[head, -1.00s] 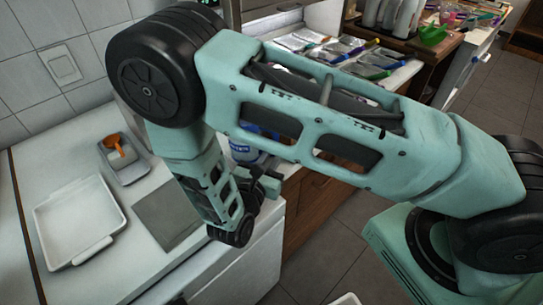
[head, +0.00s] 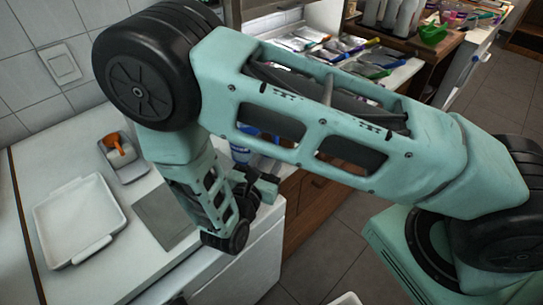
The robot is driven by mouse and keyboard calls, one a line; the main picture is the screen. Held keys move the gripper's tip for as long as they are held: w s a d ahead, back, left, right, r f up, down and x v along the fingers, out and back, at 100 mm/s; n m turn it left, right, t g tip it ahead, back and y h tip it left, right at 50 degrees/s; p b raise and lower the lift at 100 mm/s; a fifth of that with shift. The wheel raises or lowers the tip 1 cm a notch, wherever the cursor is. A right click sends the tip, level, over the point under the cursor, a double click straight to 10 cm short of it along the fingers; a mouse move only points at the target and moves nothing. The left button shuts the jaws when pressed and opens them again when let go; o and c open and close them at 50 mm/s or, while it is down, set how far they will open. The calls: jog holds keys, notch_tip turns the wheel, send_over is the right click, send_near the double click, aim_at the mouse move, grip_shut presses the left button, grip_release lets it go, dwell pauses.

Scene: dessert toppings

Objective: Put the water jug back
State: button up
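A white and blue container (head: 240,153), which looks like the water jug, shows in small part behind my arm. Most of it is hidden, and I cannot tell what it stands on. My gripper (head: 263,187) hangs at the end of the bent arm, over the right end of the white counter and just in front of the container in the picture. Its fingertips are mostly hidden behind my wrist. I cannot tell whether it is open or shut, or whether it touches the container.
A white tray (head: 116,216) lies on the counter (head: 99,274) at left. Behind it is a grey tray (head: 136,174) with an orange scoop (head: 114,144). A flat grey plate (head: 154,231) lies beside my wrist. Silvery packets (head: 302,38) lie at the back. Open floor is at right.

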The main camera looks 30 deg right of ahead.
jog(key=b+v, duration=0.2)
jog(key=v, duration=0.7)
jog(key=s+d+r+m+g+y, duration=0.45)
jog(key=s+r+m+g, duration=0.25)
jog(key=s+m+g, duration=0.4)
jog(key=s+a+r+m+y, duration=0.2)
jog(key=a+r+m+y, duration=0.2)
jog(key=r+m+y, duration=0.3)
jog(key=y, duration=0.2)
jog(key=shift+g+y, duration=0.35)
jog(key=shift+g, duration=0.05)
